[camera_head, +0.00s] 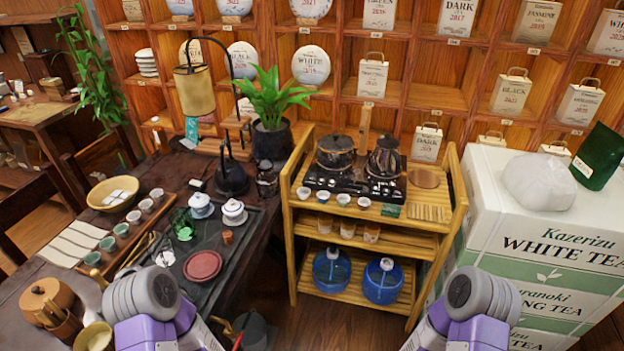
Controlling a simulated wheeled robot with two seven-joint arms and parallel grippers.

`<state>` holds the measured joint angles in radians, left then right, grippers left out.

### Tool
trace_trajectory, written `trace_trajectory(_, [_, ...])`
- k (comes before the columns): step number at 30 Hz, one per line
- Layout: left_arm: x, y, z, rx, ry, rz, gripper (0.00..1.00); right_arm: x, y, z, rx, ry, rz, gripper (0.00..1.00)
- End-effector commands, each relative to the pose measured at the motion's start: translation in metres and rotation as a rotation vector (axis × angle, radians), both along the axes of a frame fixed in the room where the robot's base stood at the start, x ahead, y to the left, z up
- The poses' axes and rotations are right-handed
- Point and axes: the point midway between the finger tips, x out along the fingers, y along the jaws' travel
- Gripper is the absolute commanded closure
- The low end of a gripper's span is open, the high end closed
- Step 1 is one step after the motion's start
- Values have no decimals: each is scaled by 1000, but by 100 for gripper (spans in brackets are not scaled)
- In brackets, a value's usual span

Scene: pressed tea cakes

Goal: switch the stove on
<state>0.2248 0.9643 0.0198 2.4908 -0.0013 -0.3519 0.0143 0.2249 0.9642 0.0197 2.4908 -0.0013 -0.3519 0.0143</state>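The stove (352,187) is a flat black unit with two places on top. It sits on the top shelf of a bamboo cart (300,211), right of the middle of the view. A dark glass pot (335,152) stands on its left side and a dark kettle (384,158) on its right side. Small light marks show along its front face, too small to tell as knobs or buttons. Whether it is on cannot be told. Purple and grey links of both my arms show at the bottom edge, well short of the cart. Neither gripper's fingers can be seen.
Small cups (343,199) stand along the cart's front edge, and blue jugs (382,281) are below. A dark table (230,262) with tea ware is at left. White and green boxes (545,220) are stacked at right. Floor shows before the cart.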

Motion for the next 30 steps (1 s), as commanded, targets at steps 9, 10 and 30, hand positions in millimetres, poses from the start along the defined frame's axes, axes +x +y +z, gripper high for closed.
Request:
trace_trajectory(9, [0,0,0,0,0,0,100,0,0,0,0,0,0,57])
trace_trajectory(10, [0,0,0,0,0,0,100,0,0,0,0,0,0,57])
trace_trajectory(30, [0,0,0,0,0,0,100,0,0,0,0,0,0,57])
